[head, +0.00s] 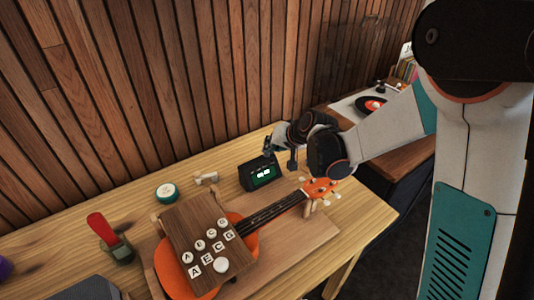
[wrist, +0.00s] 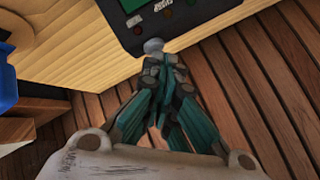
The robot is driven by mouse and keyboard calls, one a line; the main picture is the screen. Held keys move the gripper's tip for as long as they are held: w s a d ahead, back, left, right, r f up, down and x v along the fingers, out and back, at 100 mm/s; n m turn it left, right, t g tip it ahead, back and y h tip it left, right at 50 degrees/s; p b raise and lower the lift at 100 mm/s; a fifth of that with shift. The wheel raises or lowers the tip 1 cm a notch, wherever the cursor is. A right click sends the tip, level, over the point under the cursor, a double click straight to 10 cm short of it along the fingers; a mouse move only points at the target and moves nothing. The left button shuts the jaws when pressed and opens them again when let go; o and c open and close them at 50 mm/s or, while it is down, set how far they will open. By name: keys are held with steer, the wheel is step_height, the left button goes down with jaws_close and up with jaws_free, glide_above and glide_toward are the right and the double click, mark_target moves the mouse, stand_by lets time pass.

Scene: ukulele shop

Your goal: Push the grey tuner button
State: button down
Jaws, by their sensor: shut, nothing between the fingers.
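The tuner (head: 258,173) is a black box with a lit green screen, standing on the wooden table near the wall. It also shows at the top of the wrist view (wrist: 200,18). A round grey button (wrist: 153,46) shows at the tuner's edge in the wrist view. My gripper (wrist: 161,60) is shut and empty, its fingertips right at the grey button; I cannot tell whether they touch it. In the head view my gripper (head: 268,149) points down over the tuner's top edge, and the button is not clearly visible there.
An orange ukulele (head: 245,250) lies in front of the tuner under a wooden board (head: 180,225) with several lettered buttons. A green round tin (head: 167,191) and a red-handled tool (head: 103,228) are to the left. The slatted wall (head: 150,90) is close behind.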

steer(key=shift+r, duration=0.45)
steer(key=shift+p, duration=0.3)
steer(key=shift+r+p, duration=1.95)
steer(key=shift+r, duration=1.05)
